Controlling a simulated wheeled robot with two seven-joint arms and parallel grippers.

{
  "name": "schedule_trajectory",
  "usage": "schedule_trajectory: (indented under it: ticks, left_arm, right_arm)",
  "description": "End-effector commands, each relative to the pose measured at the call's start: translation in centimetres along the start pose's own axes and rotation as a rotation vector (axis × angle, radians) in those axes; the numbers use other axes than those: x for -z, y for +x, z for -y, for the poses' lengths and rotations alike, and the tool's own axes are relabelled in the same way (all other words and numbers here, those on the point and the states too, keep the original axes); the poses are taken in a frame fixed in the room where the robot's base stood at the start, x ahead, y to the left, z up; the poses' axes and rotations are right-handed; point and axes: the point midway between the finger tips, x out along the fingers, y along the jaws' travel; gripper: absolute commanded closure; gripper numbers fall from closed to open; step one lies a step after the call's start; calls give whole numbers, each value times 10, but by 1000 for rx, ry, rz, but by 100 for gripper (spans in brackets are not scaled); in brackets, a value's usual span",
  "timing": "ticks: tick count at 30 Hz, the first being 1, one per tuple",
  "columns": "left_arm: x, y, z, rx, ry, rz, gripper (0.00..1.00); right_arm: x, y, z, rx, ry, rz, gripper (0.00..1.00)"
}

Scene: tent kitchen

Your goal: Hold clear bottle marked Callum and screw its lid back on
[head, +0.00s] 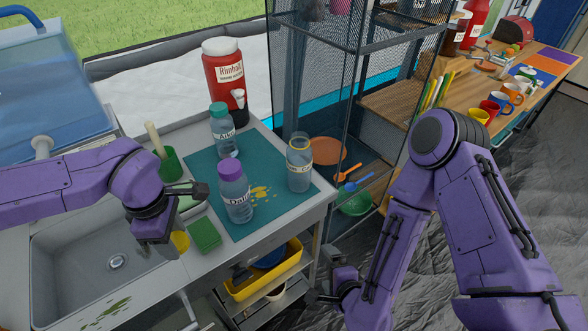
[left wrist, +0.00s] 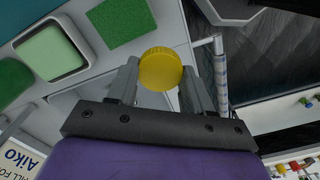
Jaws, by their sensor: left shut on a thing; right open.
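A clear bottle (head: 299,170) with a yellow ring at its neck stands upright and lidless at the right of the teal mat; its label is too small to read surely. My left gripper is shut on a yellow lid (left wrist: 160,70), which shows between its fingers in the left wrist view. In the head view the left gripper (head: 172,243) and the lid (head: 181,241) are over the sink's right edge, left of the bottle and apart from it. My right gripper (head: 326,290) is open and empty, low beside the counter's front right corner.
A purple-lidded bottle (head: 235,195) and a teal-lidded bottle (head: 222,135) stand on the teal mat (head: 270,216). A green sponge (head: 204,234) lies at its left. A mesh shelf (head: 345,70) rises right of the counter. A red dispenser (head: 224,75) stands behind.

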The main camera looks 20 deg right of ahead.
Motion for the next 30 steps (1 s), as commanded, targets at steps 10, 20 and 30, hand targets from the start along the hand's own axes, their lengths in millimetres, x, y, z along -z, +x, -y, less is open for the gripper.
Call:
schedule_trajectory:
  ticks: [10,20,30]
  left_arm:
    - [-44,2,33,-6,-1048,-6,77]
    - [-54,0,44,-11,-1377,-7,77]
    - [-53,18,43,-11,-1375,-7,77]
  right_arm:
    - [-46,-13,139,440,1069,328,3]
    - [-48,-29,178,527,1390,487,3]
    - [-46,-15,180,533,1384,484,3]
